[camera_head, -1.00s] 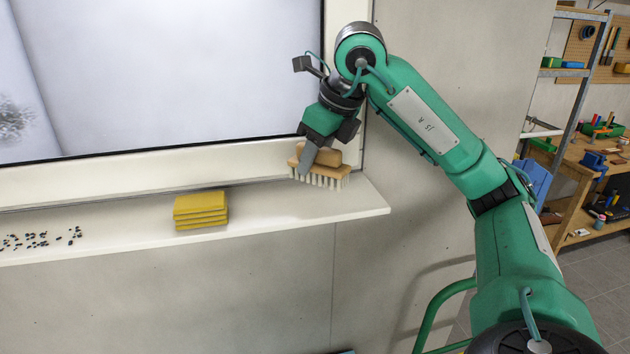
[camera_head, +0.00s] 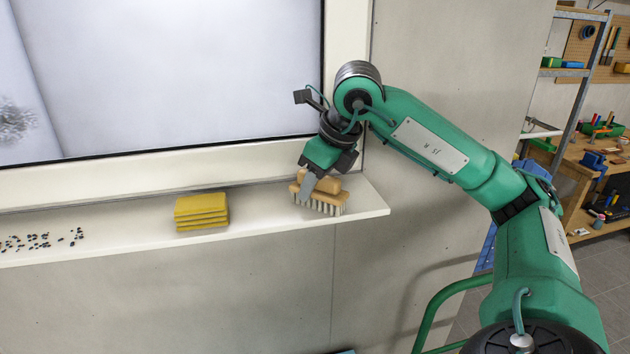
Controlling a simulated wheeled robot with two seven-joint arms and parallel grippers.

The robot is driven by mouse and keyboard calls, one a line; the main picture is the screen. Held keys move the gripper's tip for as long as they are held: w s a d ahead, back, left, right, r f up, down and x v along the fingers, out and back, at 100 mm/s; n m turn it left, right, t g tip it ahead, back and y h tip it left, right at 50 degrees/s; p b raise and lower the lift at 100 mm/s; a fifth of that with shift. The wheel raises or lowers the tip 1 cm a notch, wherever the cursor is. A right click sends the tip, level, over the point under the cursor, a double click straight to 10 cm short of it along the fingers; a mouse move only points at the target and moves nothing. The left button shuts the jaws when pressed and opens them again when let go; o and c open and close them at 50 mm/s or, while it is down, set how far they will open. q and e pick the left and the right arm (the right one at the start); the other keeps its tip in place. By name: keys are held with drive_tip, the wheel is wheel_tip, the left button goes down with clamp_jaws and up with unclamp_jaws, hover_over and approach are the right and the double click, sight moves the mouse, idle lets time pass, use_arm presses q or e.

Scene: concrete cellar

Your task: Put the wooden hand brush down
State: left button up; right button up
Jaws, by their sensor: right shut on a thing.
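The wooden hand brush (camera_head: 328,185) is at the right end of the white window sill (camera_head: 270,219), with its pale bristles pointing down. The bristles appear to touch the sill or hang very close above it. My right gripper (camera_head: 308,188) comes down from above and is shut on the brush's wooden grip. One finger shows on the near left side of the brush; the other is hidden behind it. My left gripper is not in view.
A stack of yellow sponges or cloths (camera_head: 201,212) lies on the sill left of the brush. Small dark crumbs (camera_head: 40,241) are scattered at the far left. The sill is bare between stack and brush. The window (camera_head: 180,80) stands behind.

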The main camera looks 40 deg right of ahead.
drive_tip(key=o, duration=0.9)
drive_tip(key=shift+o, duration=0.2)
drive_tip(key=shift+r, duration=0.2)
drive_tip(key=shift+s+r, duration=0.1)
drive_tip(key=shift+r, duration=0.15)
drive_tip(key=v, duration=1)
drive_tip(key=shift+s+d+r+p, duration=0.15)
drive_tip(key=shift+s+r+p, duration=0.15)
drive_tip(key=shift+r, duration=0.3)
